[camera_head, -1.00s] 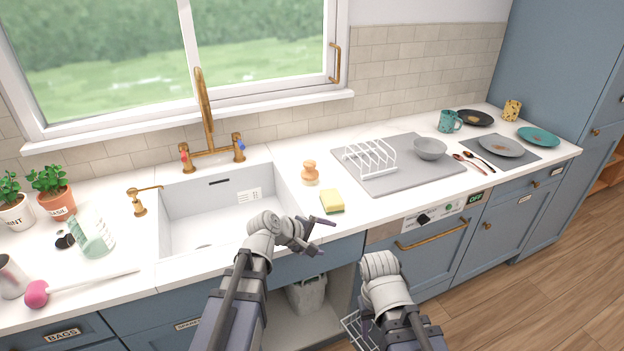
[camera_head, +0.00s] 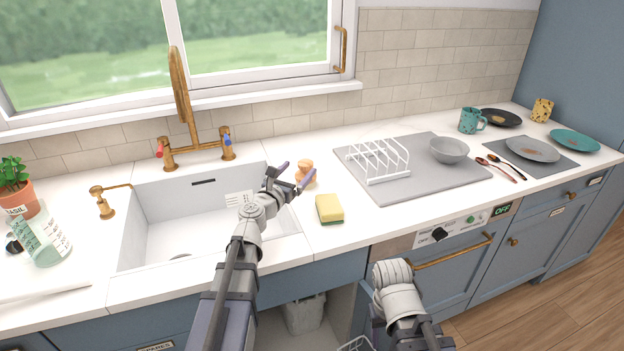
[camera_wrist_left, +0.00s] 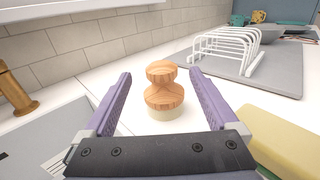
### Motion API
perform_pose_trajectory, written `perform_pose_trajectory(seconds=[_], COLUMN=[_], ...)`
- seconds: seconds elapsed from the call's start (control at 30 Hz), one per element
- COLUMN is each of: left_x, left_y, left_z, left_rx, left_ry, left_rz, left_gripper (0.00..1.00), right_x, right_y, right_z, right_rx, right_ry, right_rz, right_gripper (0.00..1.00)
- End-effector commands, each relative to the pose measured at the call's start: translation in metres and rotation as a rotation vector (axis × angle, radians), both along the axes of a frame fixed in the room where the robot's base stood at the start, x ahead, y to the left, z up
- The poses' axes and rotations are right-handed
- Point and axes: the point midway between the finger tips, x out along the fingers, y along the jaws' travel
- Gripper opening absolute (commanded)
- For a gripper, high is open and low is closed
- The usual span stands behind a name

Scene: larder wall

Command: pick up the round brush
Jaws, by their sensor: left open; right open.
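The round brush (camera_head: 306,170) has a wooden knob handle and pale bristles. It stands upright on the white counter, right of the sink and in front of the tiled wall. In the left wrist view the brush (camera_wrist_left: 163,92) stands ahead, between the lines of my two purple fingers. My left gripper (camera_head: 292,180) is open and empty, close to the brush; in the wrist view its fingertips (camera_wrist_left: 160,82) lie on either side of it. One finger partly hides the brush in the head view. My right arm is low at the front; its fingers are out of sight.
A yellow sponge (camera_head: 329,209) lies just right of my left gripper. The white sink (camera_head: 150,235) is to the left, with a brass tap (camera_head: 190,120) behind. A white dish rack (camera_head: 378,160) stands on a grey mat (camera_head: 420,185) to the right.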

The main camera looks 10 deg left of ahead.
Motion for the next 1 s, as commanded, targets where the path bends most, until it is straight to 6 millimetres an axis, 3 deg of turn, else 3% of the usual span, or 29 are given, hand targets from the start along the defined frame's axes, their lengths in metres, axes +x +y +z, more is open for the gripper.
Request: perform_pose_trajectory(seconds=[0.23, 0.5, 0.7, 1.0], left_x=[0.002, 0.027, 0.03, 0.069], left_y=[0.001, -0.004, -0.005, -0.015], left_z=[-0.004, -0.005, -0.006, -0.011], left_rx=[-0.012, -0.01, -0.009, -0.009], left_ry=[0.0, 0.0, 0.0, 0.0], left_rz=[0.005, 0.002, 0.003, 0.002], left_gripper=[0.93, 0.93, 0.93, 0.93], right_x=[0.0, 0.0, 0.0, 0.0], right_y=[0.0, 0.0, 0.0, 0.0], right_z=[-0.004, -0.005, -0.006, -0.011], right_rx=[0.0, 0.0, 0.0, 0.0], right_ry=[0.0, 0.0, 0.0, 0.0], right_rz=[0.0, 0.0, 0.0, 0.0], right_gripper=[0.52, 0.52, 0.52, 0.52])
